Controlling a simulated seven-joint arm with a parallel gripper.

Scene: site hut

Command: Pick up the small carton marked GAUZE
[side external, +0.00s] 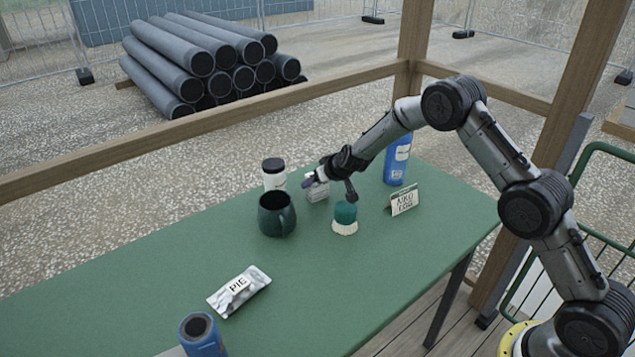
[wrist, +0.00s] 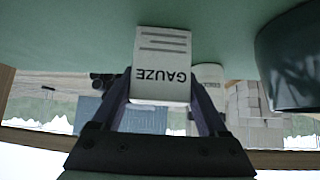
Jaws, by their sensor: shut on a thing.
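The small white carton marked GAUZE (wrist: 160,62) fills the middle of the wrist view, its lettering upside down. It also shows in the side view as a small pale box (side external: 318,192) beyond the green mug. My gripper (wrist: 161,98) has one finger along each side of the carton and is shut on it. In the side view my gripper (side external: 310,181) reaches in from the right at the table's far side. I cannot tell whether the carton's base touches the table.
The dark green mug (side external: 276,215) and a black-lidded white jar (side external: 273,175) stand close left of the carton. A green-and-cream object (side external: 344,220), lettered sign (side external: 403,200) and blue bottle (side external: 397,162) are to the right. A PIE packet (side external: 239,291) lies nearer; the table's middle is clear.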

